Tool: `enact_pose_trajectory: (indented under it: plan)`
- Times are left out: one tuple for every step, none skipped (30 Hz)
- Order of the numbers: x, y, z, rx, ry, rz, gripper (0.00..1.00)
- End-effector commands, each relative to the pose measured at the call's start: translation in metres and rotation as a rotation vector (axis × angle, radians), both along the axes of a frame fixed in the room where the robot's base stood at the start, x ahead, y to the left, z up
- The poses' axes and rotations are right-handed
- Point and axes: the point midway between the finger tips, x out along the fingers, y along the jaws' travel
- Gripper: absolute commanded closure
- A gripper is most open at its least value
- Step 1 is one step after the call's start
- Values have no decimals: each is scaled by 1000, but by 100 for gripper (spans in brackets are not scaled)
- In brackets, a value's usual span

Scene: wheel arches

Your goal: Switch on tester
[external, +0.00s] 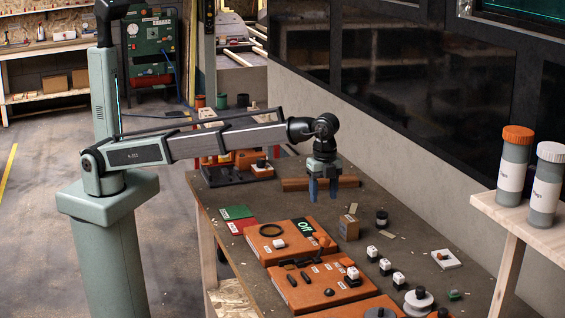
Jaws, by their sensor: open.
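An orange device (272,246), which looks like the tester, lies on the dark workbench. It has a black ring, a white knob (279,243) and a small green display (304,227) that appears to read "Off". An orange part (325,240) sits at its right edge. A second orange panel (295,293) in front of it carries dark levers and a white-topped knob (352,273). I cannot tell which control is the tester's switch. My gripper (323,190) points down with blue fingers, apart and empty, above the bench behind the tester.
A brown bar (320,183) lies just behind my gripper. A small cardboard box (348,228), a black knob (381,217) and several white-topped knobs stand right of the tester. A wooden shelf (520,222) with two capped bottles is at the right. Green and red cards lie left.

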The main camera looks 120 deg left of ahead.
Motion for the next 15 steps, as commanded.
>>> enact_pose_trajectory:
  plan:
    - [-1,0,-5,0,1,0,45]
    - [-1,0,-9,0,1,0,45]
    - [-1,0,-14,0,0,0,45]
    - [-1,0,-19,0,0,0,45]
    - [-1,-1,-24,0,1,0,45]
    - [-1,-1,-31,0,1,0,45]
    - [-1,-1,-36,0,1,0,45]
    - [-1,-1,-41,-1,1,0,45]
    - [-1,-1,-49,-1,1,0,45]
    - [-1,-1,-54,-1,1,0,45]
    - [-1,-1,-59,0,1,0,45]
    - [-1,-1,-66,-1,1,0,45]
    - [-1,-1,-71,-1,1,0,45]
    - [-1,-1,-77,-1,1,0,45]
    - [-1,-1,-84,-1,1,0,45]
